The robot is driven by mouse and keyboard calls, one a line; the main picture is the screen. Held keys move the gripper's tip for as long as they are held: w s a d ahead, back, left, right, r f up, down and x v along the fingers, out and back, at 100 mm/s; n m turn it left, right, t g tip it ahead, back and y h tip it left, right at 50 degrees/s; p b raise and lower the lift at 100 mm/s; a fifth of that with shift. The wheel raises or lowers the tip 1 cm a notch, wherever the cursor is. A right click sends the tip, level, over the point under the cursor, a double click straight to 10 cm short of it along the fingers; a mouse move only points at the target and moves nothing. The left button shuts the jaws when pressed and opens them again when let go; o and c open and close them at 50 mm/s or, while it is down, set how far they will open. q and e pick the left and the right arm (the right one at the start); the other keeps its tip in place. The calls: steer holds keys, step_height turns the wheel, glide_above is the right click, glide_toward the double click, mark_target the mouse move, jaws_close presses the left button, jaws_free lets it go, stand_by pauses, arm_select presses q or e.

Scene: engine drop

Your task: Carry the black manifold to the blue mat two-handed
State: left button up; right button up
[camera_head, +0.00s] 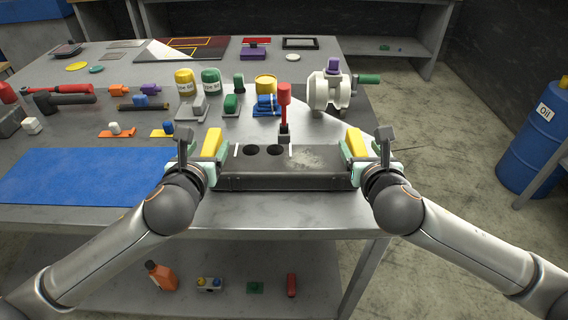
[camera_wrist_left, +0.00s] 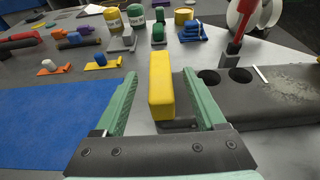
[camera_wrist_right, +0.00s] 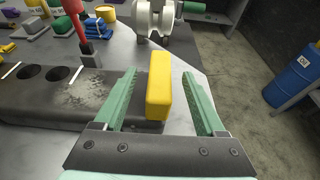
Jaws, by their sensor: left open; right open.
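The black manifold (camera_head: 285,181) lies near the front edge of the grey table, right of the blue mat (camera_head: 82,176). It has round holes on top and a yellow handle at each end. My left gripper (camera_head: 211,152) is open, with its fingers on either side of the left yellow handle (camera_wrist_left: 160,85). My right gripper (camera_head: 355,152) is open, with its fingers on either side of the right yellow handle (camera_wrist_right: 159,85). Both handles stand between the fingers with gaps visible. The blue mat looks bare and also shows in the left wrist view (camera_wrist_left: 45,122).
A red-handled tool (camera_head: 284,108) stands upright behind the manifold. A white machine part (camera_head: 328,92) stands behind on the right. Small orange (camera_head: 117,133) and yellow pieces lie just behind the mat. A blue oil barrel (camera_head: 536,135) stands on the floor at right.

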mark_target(212, 137)
arm_select(q)
steer(key=shift+x, duration=1.55)
arm_select(e)
steer(key=shift+x, duration=1.6)
arm_select(q)
steer(key=shift+c, duration=0.2)
arm_select(e)
steer(key=shift+c, duration=0.2)
arm_select(q)
jaws_close()
arm_select(e)
jaws_close()
arm_select(q)
steer(key=shift+r, duration=0.35)
arm_select(e)
steer(key=shift+r, duration=0.35)
arm_select(q)
steer(key=shift+w, duration=0.15)
arm_select(e)
steer(key=shift+w, duration=0.1)
